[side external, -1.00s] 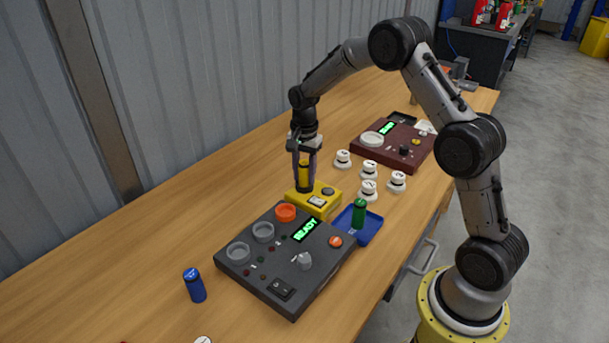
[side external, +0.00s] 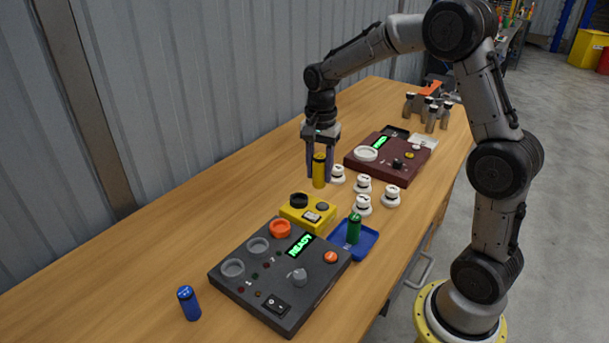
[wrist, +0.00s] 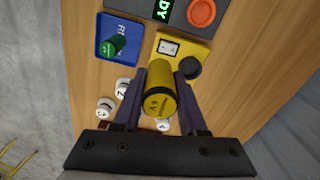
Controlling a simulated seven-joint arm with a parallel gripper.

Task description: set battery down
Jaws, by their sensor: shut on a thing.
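A yellow battery (side external: 319,172) is held upright between the fingers of my gripper (side external: 320,178). In the wrist view the battery (wrist: 160,98) sits between both dark fingers (wrist: 160,80), its labelled end towards the camera. It is clear of the yellow box (side external: 308,214), whose round black socket (side external: 299,200) is empty. The battery appears to be above the bare wood behind the box, though its exact height is hard to tell. A green battery (side external: 354,228) stands in the blue tray (side external: 370,244). A blue battery (side external: 188,303) stands on the table at the front left.
A dark grey panel (side external: 245,295) with a lit READY display lies in front of the yellow box. White numbered knobs (side external: 362,206) stand close right of the held battery. A maroon panel (side external: 415,165) lies behind them. Bare wooden table (side external: 215,215) is free along the wall.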

